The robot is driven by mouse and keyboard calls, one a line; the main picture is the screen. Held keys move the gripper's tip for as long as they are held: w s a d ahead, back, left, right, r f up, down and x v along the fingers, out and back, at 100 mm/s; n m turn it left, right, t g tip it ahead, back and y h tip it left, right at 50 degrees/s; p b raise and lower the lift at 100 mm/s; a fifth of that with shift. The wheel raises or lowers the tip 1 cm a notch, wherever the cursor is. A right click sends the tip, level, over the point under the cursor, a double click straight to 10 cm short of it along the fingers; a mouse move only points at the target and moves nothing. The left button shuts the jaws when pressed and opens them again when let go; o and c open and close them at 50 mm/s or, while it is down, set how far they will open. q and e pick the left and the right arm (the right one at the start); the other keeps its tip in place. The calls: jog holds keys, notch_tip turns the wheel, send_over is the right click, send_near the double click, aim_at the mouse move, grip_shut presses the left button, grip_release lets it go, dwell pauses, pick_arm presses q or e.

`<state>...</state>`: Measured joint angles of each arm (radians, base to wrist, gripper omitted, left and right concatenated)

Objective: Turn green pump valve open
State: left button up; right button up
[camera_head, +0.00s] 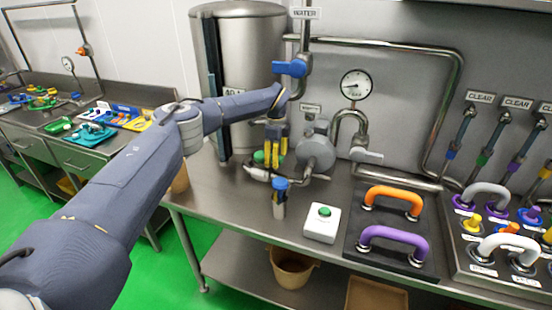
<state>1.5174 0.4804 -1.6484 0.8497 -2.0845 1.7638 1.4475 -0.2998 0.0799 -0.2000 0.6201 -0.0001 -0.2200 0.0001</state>
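The green pump valve handle (259,157) shows at the pipe left of the round metal pump (316,153), at the back of the steel counter. It is partly hidden by my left gripper (276,160). That gripper comes down from above with yellow fingers, and its tips are right at the green handle. I see a small gap between the fingers, but whether they touch or hold the handle I cannot tell. My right gripper is not in view.
A blue valve (290,68) sits on the pipe above. A blue-topped cylinder (279,199) and a white green-button box (322,223) stand in front. Orange (393,197) and purple (394,239) handles are to the right. A large steel tank (255,40) stands behind my arm.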

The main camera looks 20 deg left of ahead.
pick_arm(q)
notch_tip(320, 180, up, 12)
dwell(0.8)
dwell(0.3)
